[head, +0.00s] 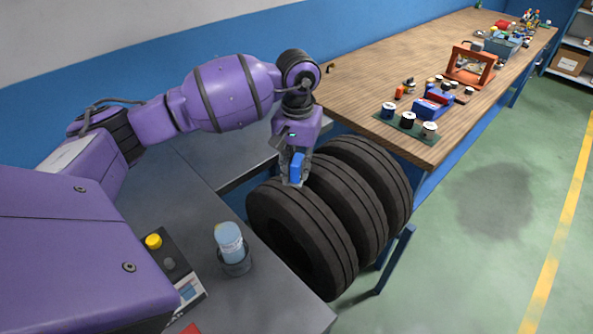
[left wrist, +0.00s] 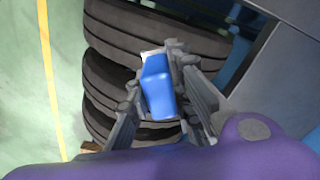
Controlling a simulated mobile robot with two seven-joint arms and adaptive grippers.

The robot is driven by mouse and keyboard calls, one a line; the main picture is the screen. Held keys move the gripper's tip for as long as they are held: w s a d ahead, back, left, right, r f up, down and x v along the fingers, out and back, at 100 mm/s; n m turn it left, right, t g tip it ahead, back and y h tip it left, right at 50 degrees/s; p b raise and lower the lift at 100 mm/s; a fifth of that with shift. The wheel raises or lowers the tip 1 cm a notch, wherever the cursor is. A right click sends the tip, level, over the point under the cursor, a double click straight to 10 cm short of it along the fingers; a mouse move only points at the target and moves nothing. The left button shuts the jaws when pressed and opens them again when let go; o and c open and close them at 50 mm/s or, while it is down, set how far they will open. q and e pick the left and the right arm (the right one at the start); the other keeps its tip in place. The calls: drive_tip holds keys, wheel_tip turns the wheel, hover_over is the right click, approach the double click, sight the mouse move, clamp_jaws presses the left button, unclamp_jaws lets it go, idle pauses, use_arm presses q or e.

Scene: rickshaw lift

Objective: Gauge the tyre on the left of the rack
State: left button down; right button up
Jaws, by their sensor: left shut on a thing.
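Three black tyres stand upright side by side in a rack (head: 399,260): the left tyre (head: 318,235), the middle tyre (head: 350,207) and the right tyre (head: 377,170). My left gripper (head: 294,180) is shut on a blue gauge (head: 297,165) and points down over the tops of the left and middle tyres. The gauge also shows between the fingers in the left wrist view (left wrist: 158,88), with tyre treads behind it. Its lower tip is close to the left tyre's tread; I cannot tell whether it touches. My right gripper is out of view.
A grey bench (head: 207,292) at the front left holds a bottle (head: 229,242) in a round holder and a box with a yellow button (head: 153,241). A wooden bench (head: 385,68) with spools and tools runs behind. The green floor at right is clear.

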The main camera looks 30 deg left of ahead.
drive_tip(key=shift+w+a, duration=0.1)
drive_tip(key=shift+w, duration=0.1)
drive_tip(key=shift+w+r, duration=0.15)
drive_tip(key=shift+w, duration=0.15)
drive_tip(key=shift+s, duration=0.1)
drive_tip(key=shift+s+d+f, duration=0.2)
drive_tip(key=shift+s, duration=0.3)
